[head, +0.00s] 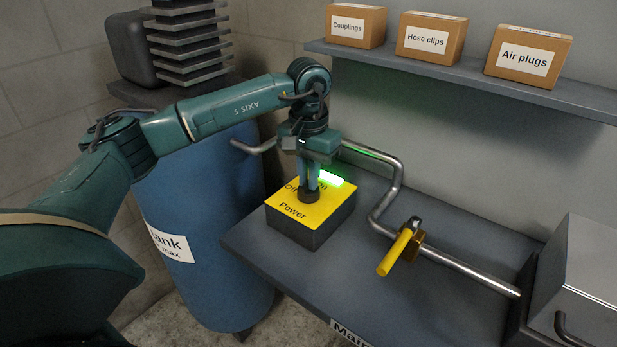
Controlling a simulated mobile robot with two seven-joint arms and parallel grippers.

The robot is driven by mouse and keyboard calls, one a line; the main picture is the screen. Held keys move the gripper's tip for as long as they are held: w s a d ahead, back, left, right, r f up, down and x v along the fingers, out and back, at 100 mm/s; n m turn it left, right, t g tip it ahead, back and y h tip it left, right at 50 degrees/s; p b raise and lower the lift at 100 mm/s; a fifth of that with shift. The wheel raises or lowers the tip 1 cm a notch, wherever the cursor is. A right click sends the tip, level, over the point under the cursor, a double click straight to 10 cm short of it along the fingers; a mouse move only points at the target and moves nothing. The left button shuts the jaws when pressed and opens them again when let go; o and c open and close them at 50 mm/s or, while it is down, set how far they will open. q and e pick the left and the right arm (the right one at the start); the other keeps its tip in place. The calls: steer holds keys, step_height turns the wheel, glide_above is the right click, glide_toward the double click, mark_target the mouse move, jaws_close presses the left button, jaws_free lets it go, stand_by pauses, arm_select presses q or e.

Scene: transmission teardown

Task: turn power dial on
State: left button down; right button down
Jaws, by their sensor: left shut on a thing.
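A small dark dial (308,195) sits on the yellow plate. My left gripper (309,188) points down from above and is shut on the dial. A green light (330,178) glows at the back of the plate, just behind the gripper. The dial's pointing direction is hidden by the fingers. My right gripper is not in view.
A metal pipe (462,264) with a yellow-handled valve (398,252) runs right of the box. A blue tank (205,235) stands left of the bench. A shelf (470,68) with labelled boxes hangs behind. A grey metal case (585,262) sits at right.

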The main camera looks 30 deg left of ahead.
arm_select(q)
steer(key=shift+m, duration=0.6)
steer(key=shift+r, duration=0.1)
steer(key=c, duration=1.5)
jaws_free()
step_height(320, 180, up, 13)
